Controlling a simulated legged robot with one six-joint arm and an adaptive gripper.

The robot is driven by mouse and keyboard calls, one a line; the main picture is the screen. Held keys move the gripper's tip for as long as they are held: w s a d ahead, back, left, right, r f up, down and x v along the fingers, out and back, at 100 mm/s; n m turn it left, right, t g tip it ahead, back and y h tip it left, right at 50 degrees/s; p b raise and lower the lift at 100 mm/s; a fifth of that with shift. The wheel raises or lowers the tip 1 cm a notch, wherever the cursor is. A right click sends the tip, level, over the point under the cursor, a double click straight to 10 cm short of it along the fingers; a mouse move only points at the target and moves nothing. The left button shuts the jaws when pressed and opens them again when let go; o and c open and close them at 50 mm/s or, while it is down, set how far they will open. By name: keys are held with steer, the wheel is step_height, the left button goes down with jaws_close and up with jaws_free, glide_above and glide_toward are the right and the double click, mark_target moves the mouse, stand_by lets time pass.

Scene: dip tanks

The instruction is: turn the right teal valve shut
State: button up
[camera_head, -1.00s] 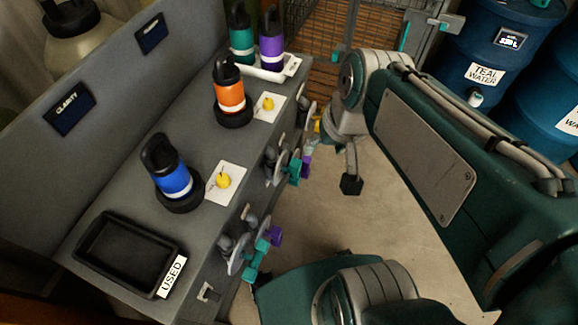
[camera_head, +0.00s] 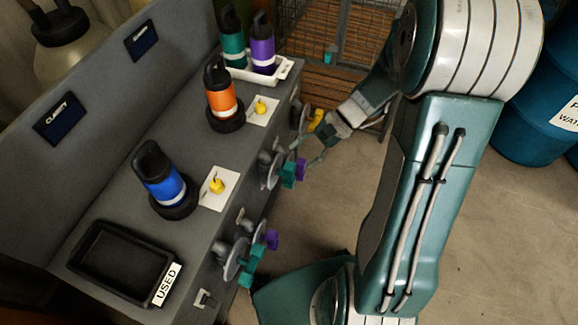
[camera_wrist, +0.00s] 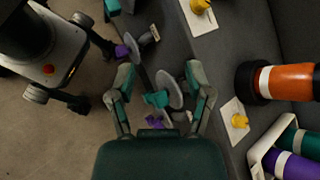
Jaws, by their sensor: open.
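The right teal valve (camera_head: 288,174) is the farther teal handle on the bench front, beside a round grey disc; in the wrist view, the teal valve (camera_wrist: 155,98) lies between my fingers. My gripper (camera_head: 312,155) is next to it, partly hard to make out. In the wrist view, my gripper (camera_wrist: 160,80) is open, one finger on each side of the teal handle. I cannot tell whether either finger touches it. The other teal valve (camera_head: 251,264) is nearer the camera.
Purple handles (camera_head: 301,168) (camera_head: 271,239) sit close to the teal ones. The bench top holds a blue bottle (camera_head: 160,178), an orange bottle (camera_head: 220,93), a black tray (camera_head: 88,270) and a white tray (camera_head: 284,72). Blue drums stand at right; open floor (camera_head: 335,205) lies before the bench.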

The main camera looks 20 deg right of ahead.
steer(key=w+d+f+m+t+y, duration=0.2)
steer(key=f+m+t+y, duration=0.15)
steer(key=f, duration=0.25)
steer(key=w+d+f+m+t+y, duration=0.2)
steer(key=f+m, duration=0.2)
steer(key=f, duration=0.2)
steer(key=m+t+h, duration=0.1)
steer(key=m+t, duration=0.6)
steer(key=m, duration=0.1)
glide_toward(290, 172)
step_height(290, 172, down, 2)
steer(key=w+d, duration=0.1)
steer(key=shift+g, duration=0.25)
steer(key=x, duration=1.1)
steer(key=shift+w+f, duration=0.15)
steer(key=shift+f, duration=0.05)
steer(key=shift+d, duration=0.1)
jaws_close()
